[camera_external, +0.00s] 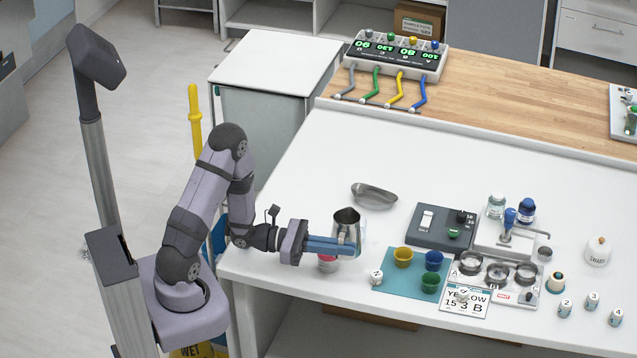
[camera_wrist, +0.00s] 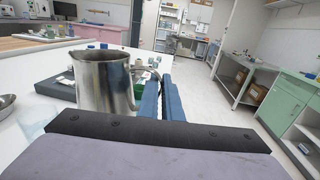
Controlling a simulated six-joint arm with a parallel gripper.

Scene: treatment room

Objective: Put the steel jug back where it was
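The steel jug (camera_external: 346,222) is upright at the near left part of the white table. My gripper (camera_external: 338,246) reaches it from the left, with its blue fingers close together at the jug's handle side. In the wrist view the jug (camera_wrist: 103,82) stands left of the fingers (camera_wrist: 164,98), and its handle runs in between them. The gripper looks shut on the handle. The fingers hide part of the jug's lower side in the external view, so I cannot tell whether its base touches the table.
A red-and-white item (camera_external: 327,263) is under the fingers. A teal mat (camera_external: 386,283) with yellow, blue and green cups is close on the right, with a die (camera_external: 376,278) at its left edge. A steel kidney dish (camera_external: 374,194) lies behind. The table's back left is clear.

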